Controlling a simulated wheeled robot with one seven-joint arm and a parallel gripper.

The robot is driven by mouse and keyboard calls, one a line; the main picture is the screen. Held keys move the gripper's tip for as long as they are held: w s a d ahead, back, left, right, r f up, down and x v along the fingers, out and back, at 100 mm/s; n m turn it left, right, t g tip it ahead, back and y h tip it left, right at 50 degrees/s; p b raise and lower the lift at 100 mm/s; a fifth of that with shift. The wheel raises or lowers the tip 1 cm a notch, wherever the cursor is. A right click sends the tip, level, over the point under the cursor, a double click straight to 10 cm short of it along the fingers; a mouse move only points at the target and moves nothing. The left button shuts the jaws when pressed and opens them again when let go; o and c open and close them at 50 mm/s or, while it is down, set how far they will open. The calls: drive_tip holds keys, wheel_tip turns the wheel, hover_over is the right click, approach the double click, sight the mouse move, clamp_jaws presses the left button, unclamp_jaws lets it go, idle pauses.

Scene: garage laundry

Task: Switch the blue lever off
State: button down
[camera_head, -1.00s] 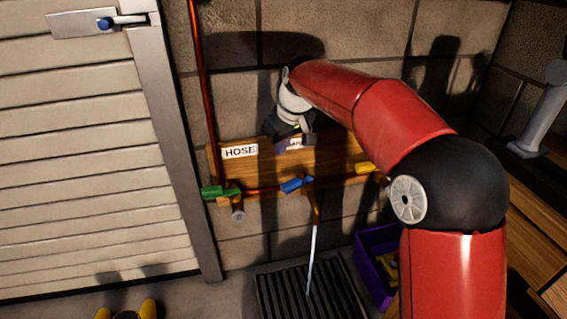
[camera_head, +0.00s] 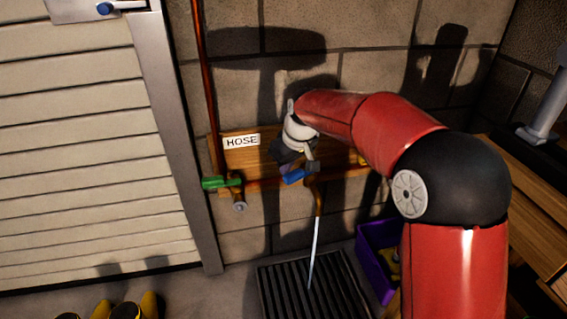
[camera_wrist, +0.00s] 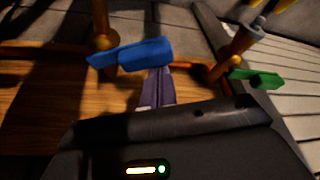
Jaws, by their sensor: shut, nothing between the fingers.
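The blue lever (camera_head: 293,177) sits on the middle tap of the copper pipe, tilted slightly, its left end lower in the head view. A thin pale stream of water (camera_head: 314,250) falls below that tap. In the wrist view the blue lever (camera_wrist: 146,54) lies just beyond the fingertips. My gripper (camera_head: 308,167) is shut and empty, right at the lever's upper side. Its closed fingers (camera_wrist: 158,82) point at the lever's underside as pictured in the wrist view; I cannot tell whether they touch it. My gripper hides part of the wooden board behind.
A green lever (camera_head: 222,183) is to the left, also in the wrist view (camera_wrist: 256,79). A yellow lever (camera_head: 362,160) is to the right, partly covered by my arm. A HOSE label (camera_head: 242,141) is on the board. Below are a floor grate (camera_head: 290,285) and a purple crate (camera_head: 370,275).

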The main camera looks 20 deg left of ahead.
sight(299, 174)
drive_tip(key=shift+s+d+n, duration=0.2)
drive_tip(key=shift+n, duration=0.4)
drive_tip(key=shift+s+d+n+g+p, duration=0.3)
drive_tip(key=shift+d+n, duration=0.1)
drive_tip(key=shift+n, duration=0.3)
drive_tip(key=shift+s+d+n+g+p, duration=0.25)
drive_tip(key=shift+d+n+g, duration=0.1)
drive_tip(key=shift+n, duration=0.35)
drive_tip(key=d+n, duration=0.1)
drive_tip(key=d+n+g+p, duration=0.1)
drive_tip(key=n, duration=0.1)
drive_tip(key=shift+s+r+n+y, duration=0.1)
drive_tip(key=shift+s+n+y, duration=0.2)
drive_tip(key=shift+s, duration=0.1)
drive_tip(key=d+n+g+p, duration=0.1)
drive_tip(key=n, duration=0.1)
drive_tip(key=d+n+p, duration=0.2)
drive_tip(key=shift+d+n+g, duration=0.3)
drive_tip(key=shift+n+g, duration=0.05)
drive_tip(key=shift+n, duration=0.05)
drive_tip(key=shift+w+d, duration=0.1)
